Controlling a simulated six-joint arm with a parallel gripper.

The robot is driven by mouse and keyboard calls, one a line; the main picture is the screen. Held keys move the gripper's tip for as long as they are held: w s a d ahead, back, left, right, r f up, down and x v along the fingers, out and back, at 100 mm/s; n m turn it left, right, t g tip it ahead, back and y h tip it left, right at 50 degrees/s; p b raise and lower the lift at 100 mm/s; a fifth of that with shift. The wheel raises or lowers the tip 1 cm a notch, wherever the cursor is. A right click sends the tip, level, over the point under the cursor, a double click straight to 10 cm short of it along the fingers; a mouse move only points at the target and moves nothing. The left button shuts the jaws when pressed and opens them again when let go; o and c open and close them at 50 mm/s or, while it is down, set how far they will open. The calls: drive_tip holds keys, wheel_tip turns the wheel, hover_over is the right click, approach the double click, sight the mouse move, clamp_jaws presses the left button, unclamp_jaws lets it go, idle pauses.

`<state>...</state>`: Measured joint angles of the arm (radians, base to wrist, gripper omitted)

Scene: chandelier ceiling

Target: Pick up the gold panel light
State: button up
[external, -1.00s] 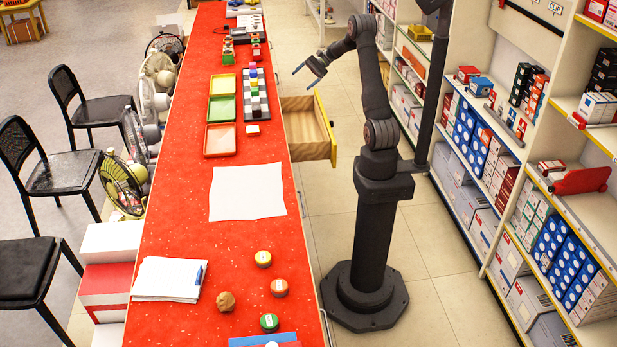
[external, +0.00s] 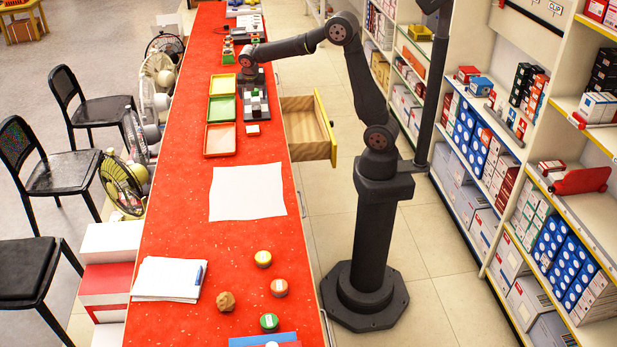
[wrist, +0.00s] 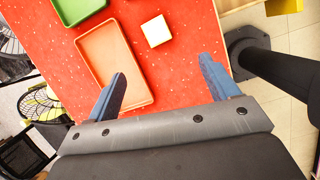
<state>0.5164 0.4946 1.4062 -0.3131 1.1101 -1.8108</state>
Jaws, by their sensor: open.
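I cannot make out anything that is clearly a gold panel light. A small square block with a pale cream top (external: 252,130) lies on the red counter beside the orange tray; it also shows in the wrist view (wrist: 156,31), ahead of the fingers. My gripper (wrist: 165,85) is open and empty, its two blue fingers spread wide. In the external view it is over the far part of the counter near the dark rack (external: 262,104) of small coloured blocks; its fingertips are hard to see there.
An orange tray (external: 206,140), a green tray (external: 214,108) and a yellow tray (external: 222,85) lie in a row on the red counter (external: 185,220). A wooden drawer (external: 322,125) stands open at the counter's right side. White paper (external: 247,192) lies nearer the camera.

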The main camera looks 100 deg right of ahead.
drive_tip(key=w+a+r+n+h, duration=0.1)
drive_tip(key=w+a+n, duration=0.1)
approach(253, 128)
drive_tip(key=f, duration=0.2)
drive_tip(key=shift+w+d+f, duration=0.25)
drive_tip(key=shift+d+f, duration=0.05)
drive_tip(key=shift+s+d+x, duration=0.1)
drive_tip(key=shift+d+x, duration=0.05)
drive_tip(key=shift+x, duration=1.35)
drive_tip(key=shift+s+d+x, duration=0.15)
drive_tip(key=shift+x, duration=1.35)
drive_tip(key=shift+r, duration=0.15)
drive_tip(key=c, duration=1.1)
